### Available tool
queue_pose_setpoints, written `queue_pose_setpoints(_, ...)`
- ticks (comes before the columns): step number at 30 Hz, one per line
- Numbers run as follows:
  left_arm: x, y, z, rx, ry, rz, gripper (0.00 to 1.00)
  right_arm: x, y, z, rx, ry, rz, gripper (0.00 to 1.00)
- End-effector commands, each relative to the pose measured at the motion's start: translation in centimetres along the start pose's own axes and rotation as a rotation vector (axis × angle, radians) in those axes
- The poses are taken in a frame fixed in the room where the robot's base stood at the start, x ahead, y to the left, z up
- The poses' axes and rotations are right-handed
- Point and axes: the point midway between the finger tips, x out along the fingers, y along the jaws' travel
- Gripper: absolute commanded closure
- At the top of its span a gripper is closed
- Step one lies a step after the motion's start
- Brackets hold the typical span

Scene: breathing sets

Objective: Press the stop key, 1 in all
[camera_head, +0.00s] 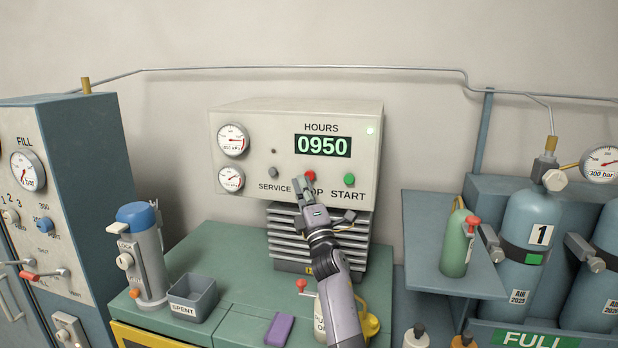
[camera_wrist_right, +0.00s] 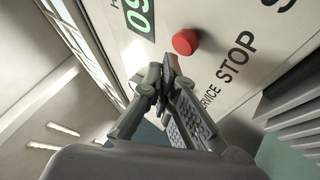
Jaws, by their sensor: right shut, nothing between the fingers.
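The red stop key (camera_head: 310,175) is on the front of the cream control panel (camera_head: 240,115), between the grey service key (camera_head: 274,172) and the green start key (camera_head: 349,180). In the right wrist view the stop key (camera_wrist_right: 185,41) stands out from the panel above the word STOP. My right gripper (camera_head: 303,185) is shut and empty, its tips just in front of and slightly left of the stop key. In the wrist view the fingertips (camera_wrist_right: 165,70) appear close to the key, with a visible gap in the picture. My left gripper is not in view.
The panel display (camera_head: 323,145) reads 0950. Below is a green bench with a grey SPENT bin (camera_head: 192,297), a grey canister (camera_head: 145,255) and a purple block (camera_head: 279,330). A green bottle (camera_head: 457,243) stands on the right shelf beside blue cylinders (camera_head: 530,235).

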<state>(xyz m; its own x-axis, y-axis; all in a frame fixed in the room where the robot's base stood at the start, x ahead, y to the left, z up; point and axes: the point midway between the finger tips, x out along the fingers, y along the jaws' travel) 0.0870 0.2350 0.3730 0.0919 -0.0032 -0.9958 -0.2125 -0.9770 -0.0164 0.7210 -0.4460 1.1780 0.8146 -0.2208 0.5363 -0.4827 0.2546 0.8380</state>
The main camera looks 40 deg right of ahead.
Motion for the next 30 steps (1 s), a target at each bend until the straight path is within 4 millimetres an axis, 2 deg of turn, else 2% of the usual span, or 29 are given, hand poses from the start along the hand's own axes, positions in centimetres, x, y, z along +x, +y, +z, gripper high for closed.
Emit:
queue_pose_setpoints(23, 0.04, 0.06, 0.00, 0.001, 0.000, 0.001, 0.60, -0.01, -0.03, -0.01, 0.000, 0.000, 0.000, 1.00)
queue_pose_setpoints(30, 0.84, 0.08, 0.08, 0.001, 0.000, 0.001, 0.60, 0.40, -0.45, 0.39, -0.001, 0.000, 0.000, 1.00)
